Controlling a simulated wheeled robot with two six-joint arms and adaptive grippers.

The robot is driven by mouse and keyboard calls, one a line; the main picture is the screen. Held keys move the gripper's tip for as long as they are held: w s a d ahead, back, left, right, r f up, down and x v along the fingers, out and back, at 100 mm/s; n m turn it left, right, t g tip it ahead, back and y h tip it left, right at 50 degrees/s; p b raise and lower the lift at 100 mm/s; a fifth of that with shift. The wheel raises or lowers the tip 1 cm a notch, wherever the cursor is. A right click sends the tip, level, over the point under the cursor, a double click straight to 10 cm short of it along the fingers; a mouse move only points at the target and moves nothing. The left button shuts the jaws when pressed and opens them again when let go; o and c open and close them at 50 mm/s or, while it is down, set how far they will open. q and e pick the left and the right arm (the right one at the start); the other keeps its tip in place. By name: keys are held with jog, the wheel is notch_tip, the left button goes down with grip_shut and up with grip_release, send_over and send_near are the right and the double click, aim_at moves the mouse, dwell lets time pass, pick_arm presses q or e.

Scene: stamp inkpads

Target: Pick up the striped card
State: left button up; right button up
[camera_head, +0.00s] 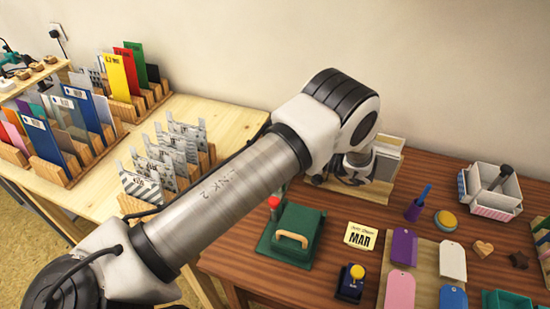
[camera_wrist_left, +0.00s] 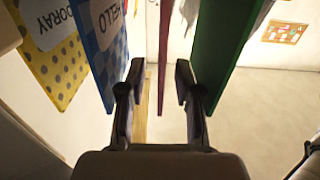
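My left arm crosses the head view; its gripper is not clearly visible there. In the left wrist view my left gripper (camera_wrist_left: 154,85) is open, its dark fingers spread. A thin reddish card (camera_wrist_left: 164,55) stands edge-on between them, with gaps visible on both sides; its face is hidden, so I cannot tell whether it is striped. A blue checked HELLO card (camera_wrist_left: 103,42) and a yellow dotted card (camera_wrist_left: 50,60) are left of the fingers. A green card (camera_wrist_left: 218,60) is to the right. In the head view, a diagonally striped grey-white card (camera_head: 141,189) stands in a low rack.
Upright cards, including a yellow one (camera_head: 118,77), crowd wooden racks on the pale left table (camera_head: 100,205). The dark right table (camera_head: 335,278) holds a green stamp press (camera_head: 292,232), flat tags and a white basket (camera_head: 490,190). My arm hides part of both tables.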

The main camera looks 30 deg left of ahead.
pick_arm(q)
jog(key=shift+s+a+f, duration=0.1)
jog(key=shift+a, duration=0.55)
jog(key=shift+d, duration=0.1)
grip_shut()
